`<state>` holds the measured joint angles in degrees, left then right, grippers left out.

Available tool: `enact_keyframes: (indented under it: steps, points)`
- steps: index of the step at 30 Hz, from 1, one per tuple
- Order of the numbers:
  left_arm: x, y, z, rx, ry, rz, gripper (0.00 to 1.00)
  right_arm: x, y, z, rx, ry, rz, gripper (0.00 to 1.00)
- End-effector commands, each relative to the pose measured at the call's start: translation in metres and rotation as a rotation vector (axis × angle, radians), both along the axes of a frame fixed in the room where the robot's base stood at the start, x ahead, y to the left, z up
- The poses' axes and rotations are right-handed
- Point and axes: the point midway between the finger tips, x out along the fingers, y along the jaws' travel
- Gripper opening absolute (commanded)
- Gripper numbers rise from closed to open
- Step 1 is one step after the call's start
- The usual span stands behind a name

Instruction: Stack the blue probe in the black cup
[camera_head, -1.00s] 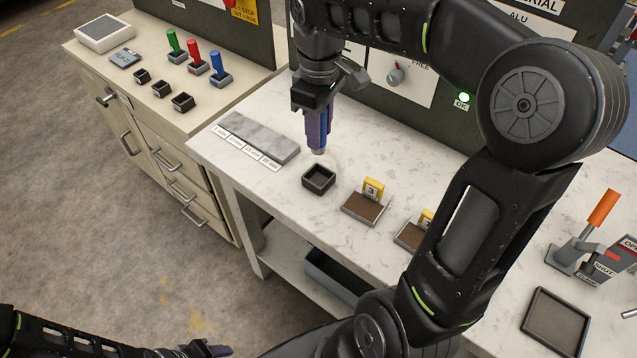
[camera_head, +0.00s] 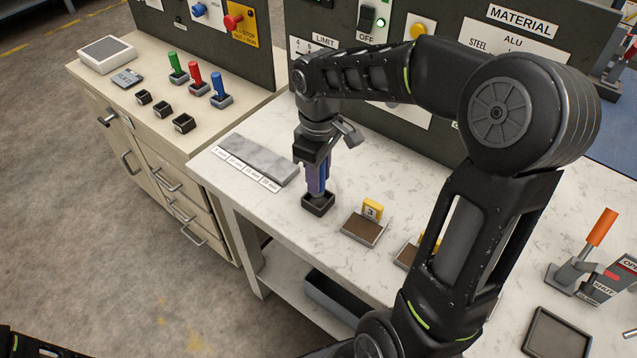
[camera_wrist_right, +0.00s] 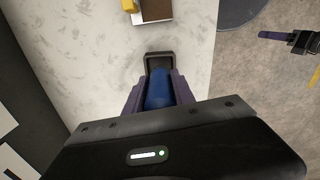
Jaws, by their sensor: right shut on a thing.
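My right gripper (camera_head: 317,183) points down over the marble table and is shut on the blue probe (camera_wrist_right: 159,92). The black cup (camera_head: 318,207) is a small square open cup on the table, directly below the fingers. The probe's lower end is at the cup's mouth and looks to be inside it; the cup floor and the probe's tip are hidden. In the right wrist view the cup (camera_wrist_right: 159,60) shows just beyond the probe. My left gripper (camera_wrist_right: 282,36) shows small at the right edge of the right wrist view, away from the table; its opening is unclear.
A grey block (camera_head: 258,158) with labels lies left of the cup. A brown-topped tray with a yellow tag marked 3 (camera_head: 372,208) stands close on the right. A dark panel (camera_head: 375,110) rises behind. Coloured handles and small black cups (camera_head: 184,123) stand on the left cabinet.

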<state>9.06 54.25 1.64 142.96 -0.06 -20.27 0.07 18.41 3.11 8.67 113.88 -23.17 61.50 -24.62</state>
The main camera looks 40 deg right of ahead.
Motion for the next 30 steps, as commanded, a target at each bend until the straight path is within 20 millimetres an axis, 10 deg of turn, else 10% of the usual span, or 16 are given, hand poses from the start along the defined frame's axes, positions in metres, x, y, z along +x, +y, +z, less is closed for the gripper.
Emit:
enact_keyframes:
  steps: [21,22,30]
  points:
    - [0.0,0.0,-0.004,0.0,0.0,0.0,0.52,0.0,0.0,-0.036,0.001,0.0,0.0,0.0]
    - [0.0,0.0,-0.004,0.0,0.0,0.0,0.52,0.0,0.0,-0.036,0.0,0.001,0.0,0.31]
    - [0.0,0.0,-0.003,0.0,0.0,0.0,0.52,0.0,0.0,-0.035,0.001,0.0,0.0,0.52]
